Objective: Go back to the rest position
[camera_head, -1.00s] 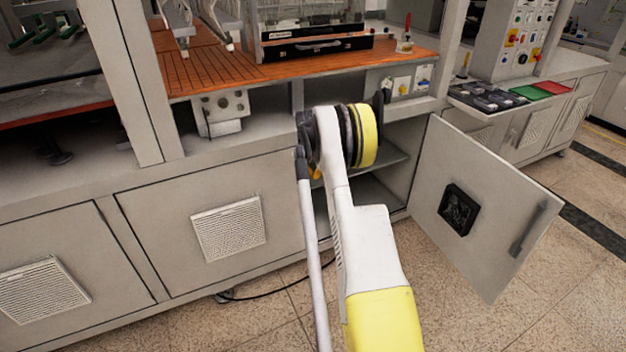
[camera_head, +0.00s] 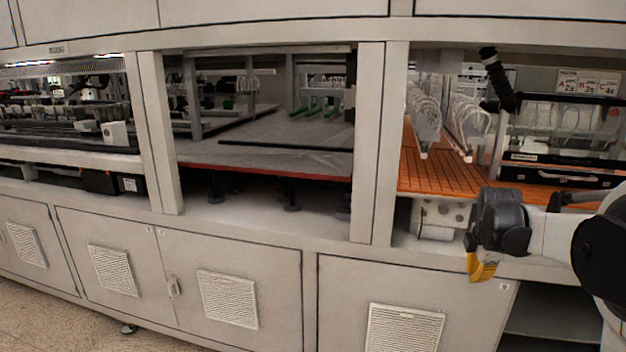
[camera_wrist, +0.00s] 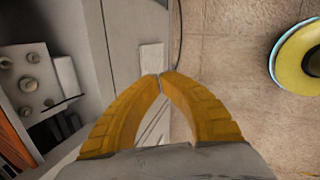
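My gripper (camera_head: 482,268) shows in the head view at the right. Its yellow fingers point down, in front of the cabinet's counter edge. In the wrist view the two yellow fingers (camera_wrist: 160,76) meet at their tips, and nothing shows between them. My arm comes in from the right edge of the head view and is bent. No object is held.
The long grey cabinet (camera_head: 335,300) runs across the view. Above it are an orange slatted surface (camera_head: 425,176) and a dark case (camera_head: 555,174). An open cabinet compartment (camera_head: 550,315) lies below my arm. Bare floor (camera_head: 50,310) shows at lower left.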

